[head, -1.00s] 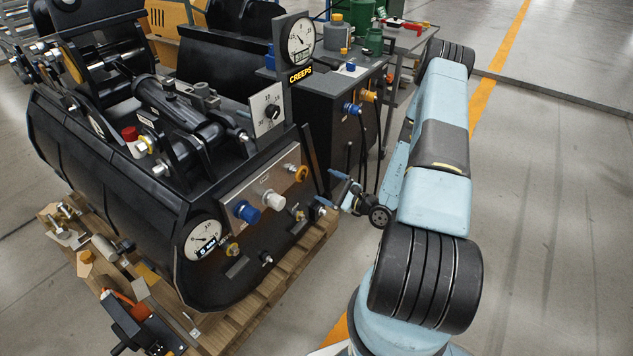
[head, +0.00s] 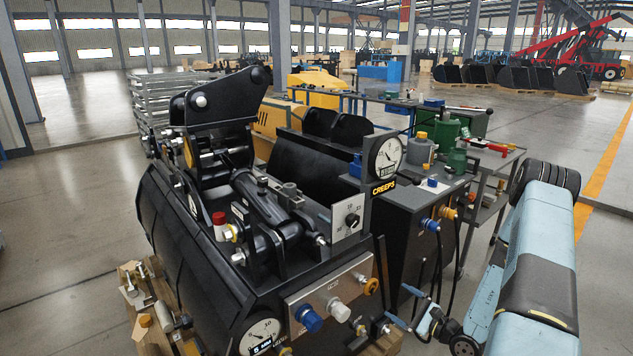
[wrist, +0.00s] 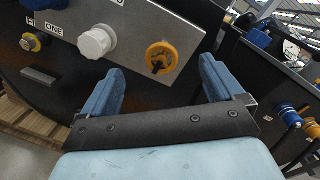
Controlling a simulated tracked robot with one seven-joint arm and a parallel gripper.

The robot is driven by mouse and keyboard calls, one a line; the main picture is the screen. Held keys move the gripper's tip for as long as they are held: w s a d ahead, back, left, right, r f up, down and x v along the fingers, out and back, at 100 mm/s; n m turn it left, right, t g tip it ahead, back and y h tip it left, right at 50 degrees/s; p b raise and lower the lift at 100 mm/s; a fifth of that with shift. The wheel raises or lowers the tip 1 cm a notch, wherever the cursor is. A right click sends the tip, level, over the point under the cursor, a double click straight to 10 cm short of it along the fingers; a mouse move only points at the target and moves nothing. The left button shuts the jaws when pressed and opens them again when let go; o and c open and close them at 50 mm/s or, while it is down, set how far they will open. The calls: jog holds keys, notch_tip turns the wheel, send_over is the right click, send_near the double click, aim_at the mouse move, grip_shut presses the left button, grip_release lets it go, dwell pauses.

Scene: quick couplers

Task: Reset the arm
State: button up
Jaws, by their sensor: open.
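My gripper (wrist: 160,95) is open and empty in the wrist view, its two blue fingers apart. It faces the coupler panel (wrist: 185,35). The panel carries a white cap (wrist: 97,42) and a yellow-orange coupler (wrist: 161,57), which shows between the fingers beyond them; I cannot tell the distance. In the head view my gripper (head: 408,308) is small, right of the panel (head: 318,290), with a blue cap (head: 309,318), a white cap (head: 339,310) and the yellow-orange coupler (head: 371,286). My pale blue arm runs along the right edge, partly cut off.
The black machine (head: 205,250) stands on a wooden pallet (head: 385,345). A dark cabinet (head: 405,240) with hanging hoses stands right behind the panel. Open floor (head: 600,230) lies to the right.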

jog(key=s+a+r+n+g, duration=0.3)
jog(key=a+r+n+g, duration=0.15)
jog(key=r, duration=0.45)
jog(key=s+a+r+n+g, duration=0.3)
jog(key=r+n+g, duration=0.2)
jog(key=r, duration=0.3)
jog(key=s+a+r+n+g, duration=0.3)
jog(key=a+r+n+g, duration=0.15)
jog(key=r, duration=0.45)
jog(key=s+d+r+n+t+h, duration=0.2)
jog(key=s+r+n+t+h, duration=0.1)
jog(key=s+r+h, duration=0.3)
jog(key=s+d+r+n+t+h, duration=0.2)
jog(key=s+r+h, duration=0.4)
jog(key=s+r, duration=0.4)
notch_tip(320, 180, up, 4)
jog(key=shift+s+d+f+n+t, duration=0.2)
jog(key=shift+s+d+n+t, duration=0.2)
jog(key=shift+d+n, duration=0.4)
